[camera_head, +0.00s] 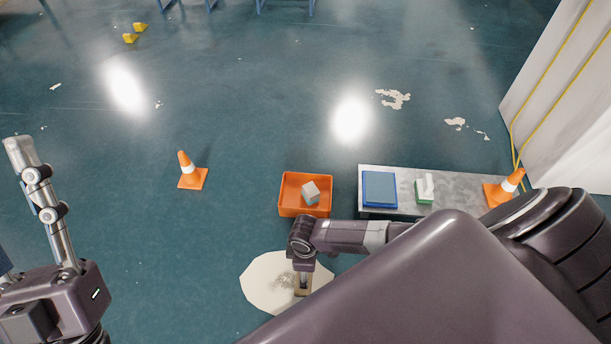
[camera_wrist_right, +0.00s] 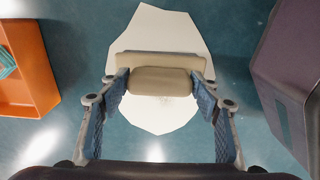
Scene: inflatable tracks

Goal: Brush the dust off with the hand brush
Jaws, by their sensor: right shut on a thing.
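The hand brush (camera_wrist_right: 155,62) has a beige handle and block. My right gripper (camera_wrist_right: 160,88) is shut on its handle, with blue-padded fingers on both sides. In the head view my right gripper (camera_head: 303,268) points down and the brush (camera_head: 302,285) is over a cream patch (camera_head: 258,272) on the floor. Grey dust (camera_head: 283,281) lies on the patch just left of the brush. It also shows faintly below the handle in the wrist view. Contact between bristles and floor is hidden. A jointed silver part of my left side (camera_head: 35,180) stands at the left; its jaws cannot be made out.
An orange bin (camera_head: 283,205) holding a grey-blue block (camera_head: 310,192) stands just beyond the patch. A low grey table (camera_head: 455,185) carries a blue tray (camera_head: 380,189) and a green-white item (camera_head: 425,189). Cones stand at left (camera_head: 190,173) and right (camera_head: 508,187). Floor left of the patch is clear.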

